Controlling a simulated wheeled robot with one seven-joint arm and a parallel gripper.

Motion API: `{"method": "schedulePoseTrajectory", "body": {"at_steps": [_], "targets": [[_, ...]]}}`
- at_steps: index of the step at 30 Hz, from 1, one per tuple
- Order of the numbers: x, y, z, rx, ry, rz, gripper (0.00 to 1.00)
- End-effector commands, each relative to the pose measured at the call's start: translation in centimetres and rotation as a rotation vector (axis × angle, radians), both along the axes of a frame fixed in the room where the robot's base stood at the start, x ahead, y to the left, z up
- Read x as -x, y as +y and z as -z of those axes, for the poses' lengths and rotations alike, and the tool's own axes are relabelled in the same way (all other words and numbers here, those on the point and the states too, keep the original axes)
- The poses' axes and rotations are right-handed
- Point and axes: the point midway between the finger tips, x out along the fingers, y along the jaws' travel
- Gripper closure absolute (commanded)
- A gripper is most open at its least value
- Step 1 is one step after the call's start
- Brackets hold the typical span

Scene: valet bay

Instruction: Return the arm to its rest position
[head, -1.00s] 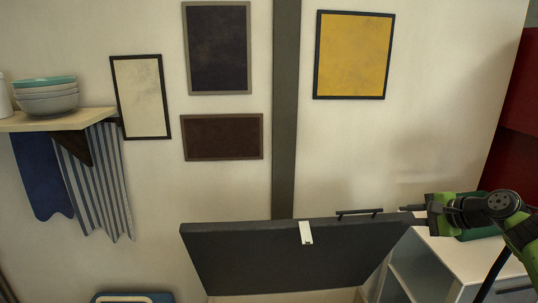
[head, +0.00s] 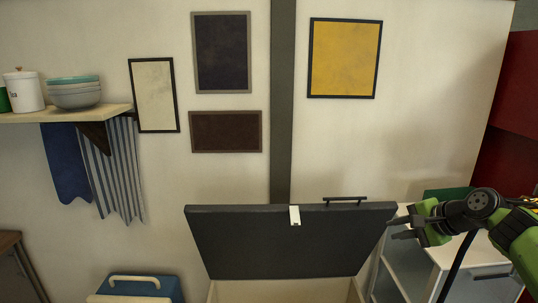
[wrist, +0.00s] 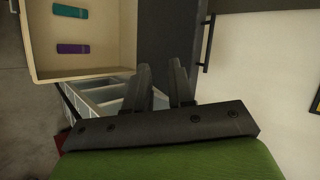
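My arm reaches in from the right edge of the head view, its green and black links bent. My gripper (head: 390,229) points left, near the right end of a raised dark lid (head: 290,245). In the wrist view its two dark fingers (wrist: 161,78) stand apart with nothing visible between them. Whether the fingers touch the lid I cannot tell from the head view.
The lid stands open on a pale chest (head: 285,291); a teal item (wrist: 70,11) and a purple item (wrist: 73,48) lie inside. A white cabinet (head: 455,254) is below my arm. A blue cooler (head: 148,284) and a shelf (head: 60,119) are left.

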Motion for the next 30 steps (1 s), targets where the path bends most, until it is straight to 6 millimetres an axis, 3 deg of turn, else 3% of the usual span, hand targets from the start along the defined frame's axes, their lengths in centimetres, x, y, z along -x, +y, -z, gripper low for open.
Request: {"method": "schedulePoseTrajectory", "body": {"at_steps": [8, 11, 15, 19, 24, 27, 30], "targets": [[3.2, 8.8, 2.4, 0.303, 0.098, -0.221, 0.77], [5.8, 12.0, 3.3, 0.453, 0.133, -0.319, 0.77], [12.3, 15.7, 4.2, 0.705, 0.165, -0.472, 0.77], [20.1, 17.1, 4.6, 0.900, 0.152, -0.589, 0.77], [29.6, 16.9, 6.8, 1.021, 0.065, -0.721, 0.77], [32.9, 16.6, 8.5, 1.035, 0.013, -0.781, 0.77], [34.3, 16.4, 9.4, 1.034, -0.013, -0.814, 0.77]]}}
